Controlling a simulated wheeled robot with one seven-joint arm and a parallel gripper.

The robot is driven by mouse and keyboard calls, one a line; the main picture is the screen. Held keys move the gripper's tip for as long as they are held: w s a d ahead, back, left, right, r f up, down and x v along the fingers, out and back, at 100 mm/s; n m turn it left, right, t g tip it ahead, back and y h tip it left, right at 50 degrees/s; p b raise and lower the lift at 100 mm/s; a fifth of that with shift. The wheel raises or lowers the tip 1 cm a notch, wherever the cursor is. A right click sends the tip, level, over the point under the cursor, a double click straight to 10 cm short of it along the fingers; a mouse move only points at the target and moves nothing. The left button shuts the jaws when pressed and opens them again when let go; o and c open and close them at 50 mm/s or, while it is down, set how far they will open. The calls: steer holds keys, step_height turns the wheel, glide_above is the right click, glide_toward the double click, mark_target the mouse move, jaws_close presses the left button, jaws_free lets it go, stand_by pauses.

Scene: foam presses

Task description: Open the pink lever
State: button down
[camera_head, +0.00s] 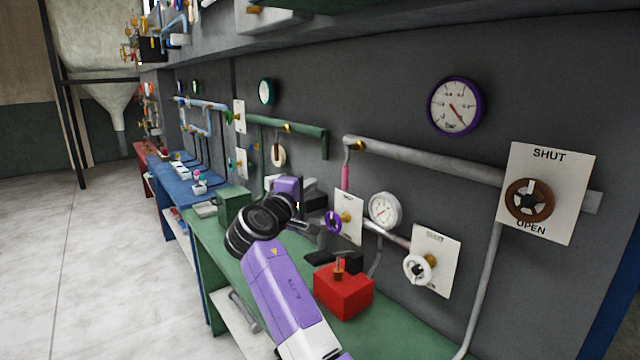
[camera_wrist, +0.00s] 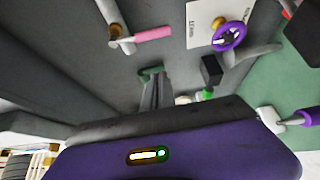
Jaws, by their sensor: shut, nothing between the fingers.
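The pink lever (camera_head: 345,178) hangs down from a brass valve fitting (camera_head: 358,146) under the grey wall pipe in the head view. In the wrist view the pink lever (camera_wrist: 153,34) lies sideways at the top, with its brass fitting (camera_wrist: 115,34) at its left end. My gripper (camera_wrist: 156,88) is shut and empty in the wrist view. Its fingers point toward the wall and appear below the lever in the picture, apart from it. In the head view the fingers are partly hidden by my wrist and hard to make out.
A purple handwheel (camera_head: 333,222) on a white plate is close to the right of my gripper; it also shows in the wrist view (camera_wrist: 229,35). A red box (camera_head: 343,292) stands on the green bench. A gauge (camera_head: 385,210) and white handwheel (camera_head: 418,269) are farther right.

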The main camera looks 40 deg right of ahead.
mark_target(345, 171)
steer(key=p+x, duration=0.2)
steer(key=x, duration=0.7)
steer(key=shift+s+d+p, duration=0.2)
steer(key=shift+s+p, duration=0.3)
steer(key=shift+s, duration=0.5)
steer(key=shift+s+d+p, duration=0.25)
steer(key=shift+s+p, duration=0.2)
steer(key=shift+s, duration=0.55)
